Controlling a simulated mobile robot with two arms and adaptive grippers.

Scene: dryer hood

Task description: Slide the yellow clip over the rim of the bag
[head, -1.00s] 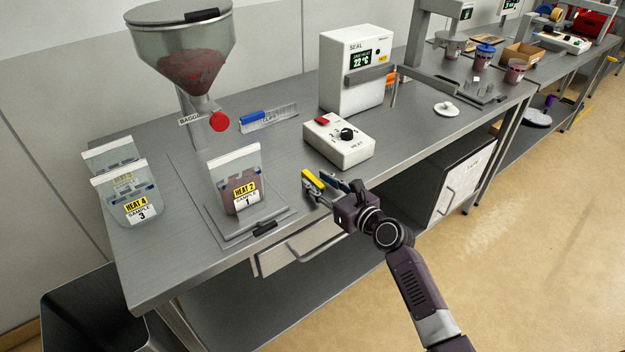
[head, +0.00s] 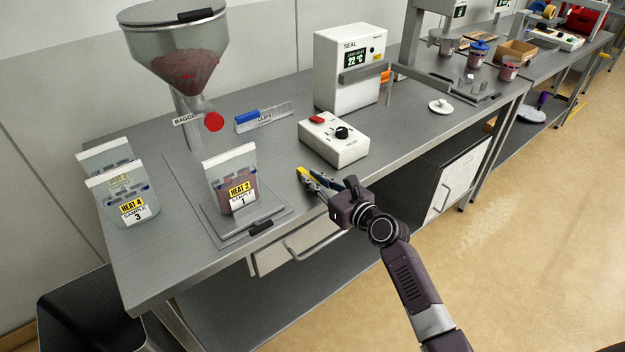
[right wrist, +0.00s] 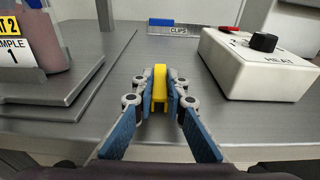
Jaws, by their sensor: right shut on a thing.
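The yellow clip (head: 304,174) is held between the fingertips of my right gripper (head: 318,182), above the table's front part. In the right wrist view the yellow clip (right wrist: 160,84) stands upright between the blue fingers, and my right gripper (right wrist: 160,95) is shut on it. The bag (head: 232,184), labelled HEAT 2 SAMPLE 1, stands upright on a grey plate to the left of the clip, apart from it. Its pale rim (head: 229,158) is at the top. In the right wrist view only part of the bag (right wrist: 40,52) shows, at the left edge. My left gripper is out of view.
A white HEAT control box (head: 334,140) stands right behind the clip, with the seal machine (head: 346,65) beyond. A blue clip rack (head: 262,118) lies behind. A hopper (head: 175,60) stands behind the bag. More bags (head: 123,199) stand at left. Bare table lies between clip and bag.

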